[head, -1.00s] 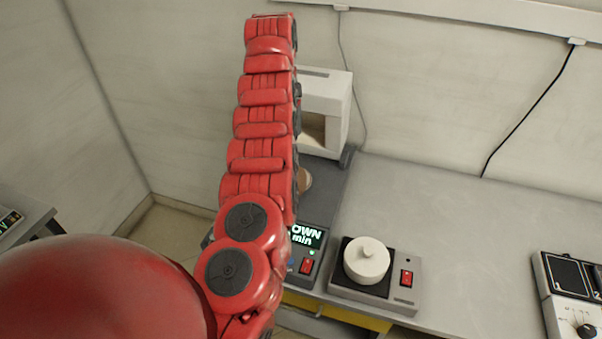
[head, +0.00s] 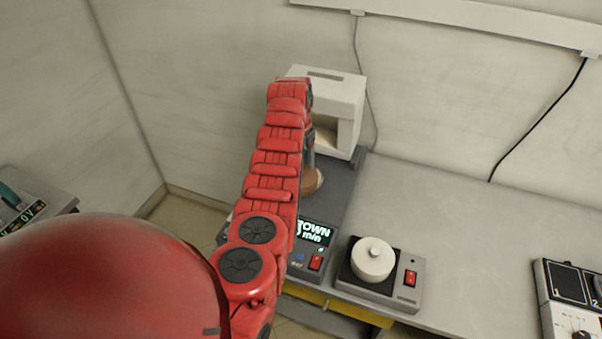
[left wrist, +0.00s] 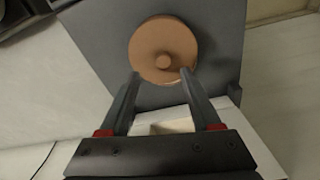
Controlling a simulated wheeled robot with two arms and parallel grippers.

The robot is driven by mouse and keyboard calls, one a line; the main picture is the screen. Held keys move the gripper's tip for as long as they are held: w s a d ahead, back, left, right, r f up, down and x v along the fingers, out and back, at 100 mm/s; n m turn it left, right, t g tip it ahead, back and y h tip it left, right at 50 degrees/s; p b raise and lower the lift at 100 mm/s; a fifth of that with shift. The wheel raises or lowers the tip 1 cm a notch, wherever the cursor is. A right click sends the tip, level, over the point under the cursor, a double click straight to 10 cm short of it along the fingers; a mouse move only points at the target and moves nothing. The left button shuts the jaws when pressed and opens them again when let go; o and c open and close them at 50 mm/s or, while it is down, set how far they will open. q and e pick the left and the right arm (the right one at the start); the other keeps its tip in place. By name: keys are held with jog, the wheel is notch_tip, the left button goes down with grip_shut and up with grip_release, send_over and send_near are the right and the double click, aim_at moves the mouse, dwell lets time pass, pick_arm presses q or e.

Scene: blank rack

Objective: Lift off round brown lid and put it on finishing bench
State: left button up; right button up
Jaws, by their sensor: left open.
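The round brown lid (left wrist: 160,36) with a small centre knob shows in the left wrist view, on a dark grey surface. In the head view only its edge (head: 315,181) shows beside my red left arm, in front of the white machine. My left gripper (left wrist: 160,76) is open. Its two fingertips lie over the near part of the lid, either side of and just short of the knob, holding nothing. Whether they touch the lid I cannot tell. My right gripper is in neither view. Which surface is the finishing bench I cannot tell.
A white open-fronted machine (head: 345,97) stands behind the lid. A lit display (head: 314,232) with a red switch is in front. A white round lidded pot (head: 373,260) sits on a small device to the right. Grey bench top (head: 450,220) beyond is clear. Another table (head: 62,196) stands far left.

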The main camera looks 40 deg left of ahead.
aim_at(310, 177)
pick_arm(q)
jog(key=shift+s+a+f+p, duration=0.15)
jog(key=shift+f+p, duration=0.15)
jog(key=shift+f, duration=0.3)
jog(key=shift+a+f+p, duration=0.15)
jog(key=shift+f+p, duration=0.1)
jog(key=shift+f, duration=0.35)
jog(key=shift+w+f, duration=0.2)
jog(key=shift+f, duration=0.7)
grip_shut()
